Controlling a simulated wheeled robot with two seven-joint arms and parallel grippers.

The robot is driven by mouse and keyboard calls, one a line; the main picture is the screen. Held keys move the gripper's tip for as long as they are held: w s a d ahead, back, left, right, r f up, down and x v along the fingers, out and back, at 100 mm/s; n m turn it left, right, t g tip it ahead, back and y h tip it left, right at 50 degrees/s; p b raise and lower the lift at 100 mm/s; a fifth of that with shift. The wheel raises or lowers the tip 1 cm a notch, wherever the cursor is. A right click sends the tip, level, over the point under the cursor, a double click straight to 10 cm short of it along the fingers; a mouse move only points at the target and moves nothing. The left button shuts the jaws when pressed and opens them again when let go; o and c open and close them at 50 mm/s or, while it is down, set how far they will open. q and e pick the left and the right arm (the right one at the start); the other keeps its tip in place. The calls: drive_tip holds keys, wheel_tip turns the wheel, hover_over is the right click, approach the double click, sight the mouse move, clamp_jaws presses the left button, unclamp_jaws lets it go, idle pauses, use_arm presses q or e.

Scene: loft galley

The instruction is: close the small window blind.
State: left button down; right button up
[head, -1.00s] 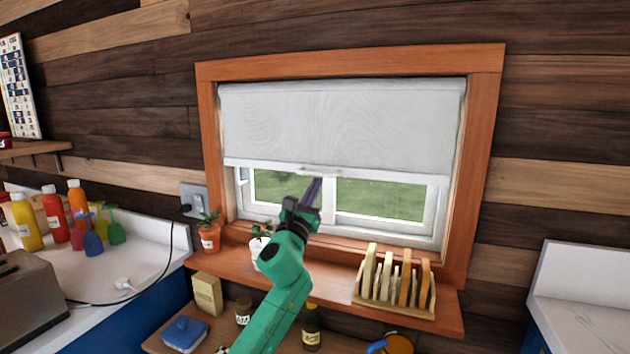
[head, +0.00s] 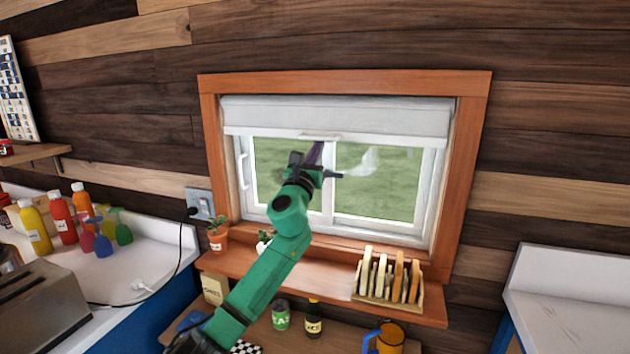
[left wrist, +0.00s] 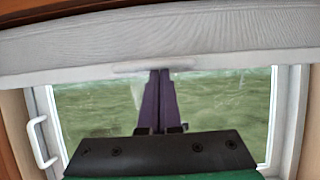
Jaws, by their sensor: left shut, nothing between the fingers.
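The white roller blind (head: 340,118) covers only the top part of the small window (head: 380,185); most of the glass is bare. Its bottom bar has a small pull handle (head: 320,137) in the middle. My left gripper (head: 315,152) is shut with its purple fingertips at or just below that handle. In the left wrist view the fingers (left wrist: 158,85) point up at the handle (left wrist: 155,68), with the blind (left wrist: 220,42) above; I cannot tell whether they touch. My right gripper is not in view.
On the sill stand potted plants (head: 217,238) and a wooden rack (head: 390,285) with upright slices. A lower shelf holds jars and an orange mug (head: 387,338). Bottles (head: 62,217) and a toaster (head: 42,308) stand on the left counter. A wooden frame (head: 465,170) surrounds the window.

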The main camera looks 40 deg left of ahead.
use_arm(q)
wheel_tip(320, 180, up, 4)
drive_tip(key=shift+r+p, duration=0.1)
drive_tip(key=shift+p, duration=1.05)
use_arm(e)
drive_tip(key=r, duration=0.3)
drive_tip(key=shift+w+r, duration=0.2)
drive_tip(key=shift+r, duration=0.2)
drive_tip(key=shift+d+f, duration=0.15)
